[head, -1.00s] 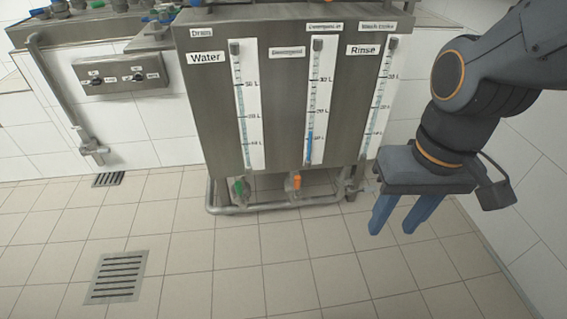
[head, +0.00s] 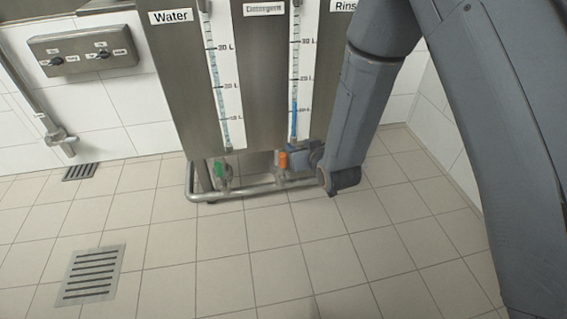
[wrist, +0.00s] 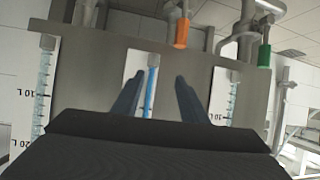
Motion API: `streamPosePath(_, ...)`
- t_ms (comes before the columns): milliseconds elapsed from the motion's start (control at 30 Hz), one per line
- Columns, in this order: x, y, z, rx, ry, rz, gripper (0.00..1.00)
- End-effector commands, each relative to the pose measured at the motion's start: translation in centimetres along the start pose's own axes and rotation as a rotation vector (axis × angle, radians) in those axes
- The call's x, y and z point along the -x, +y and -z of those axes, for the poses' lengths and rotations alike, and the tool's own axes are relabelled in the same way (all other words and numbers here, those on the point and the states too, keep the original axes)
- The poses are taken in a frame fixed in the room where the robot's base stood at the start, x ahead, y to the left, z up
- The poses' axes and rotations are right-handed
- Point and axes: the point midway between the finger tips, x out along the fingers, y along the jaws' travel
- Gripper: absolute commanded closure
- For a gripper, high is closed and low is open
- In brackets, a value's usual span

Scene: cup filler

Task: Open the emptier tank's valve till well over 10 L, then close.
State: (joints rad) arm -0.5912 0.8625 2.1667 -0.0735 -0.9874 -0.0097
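The steel tank front (head: 180,95) carries gauges labelled Water (head: 215,75), Detergent (head: 295,70) and Rinse. The Detergent gauge has a dark blue column at its low end, reaching around or slightly above the 10 L mark. The Water gauge tube looks pale blue along its length; the Rinse gauge is hidden by my arm in the head view. An orange valve handle (head: 282,159) sits below Detergent and a green one (head: 222,170) below Water. My gripper (head: 300,154) is close to the orange handle. In the wrist view its fingers (wrist: 160,78) are apart and empty, with the orange handle (wrist: 182,32) beyond them.
A pipe rail (head: 250,191) runs low before the tank. A switch box (head: 84,52) and wall pipe (head: 50,130) are at left. Floor drains (head: 92,275) lie at left. The tiled floor in front is clear. The green handle (wrist: 264,55) is right in the wrist view.

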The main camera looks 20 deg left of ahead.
Motion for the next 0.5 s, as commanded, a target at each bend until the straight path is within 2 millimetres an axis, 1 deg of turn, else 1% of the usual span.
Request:
streamPosePath(33, -1.5, -0.3, -2.0, 0.004, 0.044, 0.01, 0.61)
streamPosePath(100, -2.9, -0.8, -3.4, 0.008, 0.124, 0.024, 0.61)
streamPosePath(200, -4.1, -1.5, -5.5, 0.01, 0.233, 0.043, 0.61)
streamPosePath(300, -4.5, -2.1, -7.3, 0.009, 0.327, 0.059, 0.61)
streamPosePath(400, -4.5, -2.5, -8.7, 0.006, 0.398, 0.071, 0.61)
streamPosePath(500, -4.4, -2.7, -9.4, 0.003, 0.445, 0.077, 0.61)
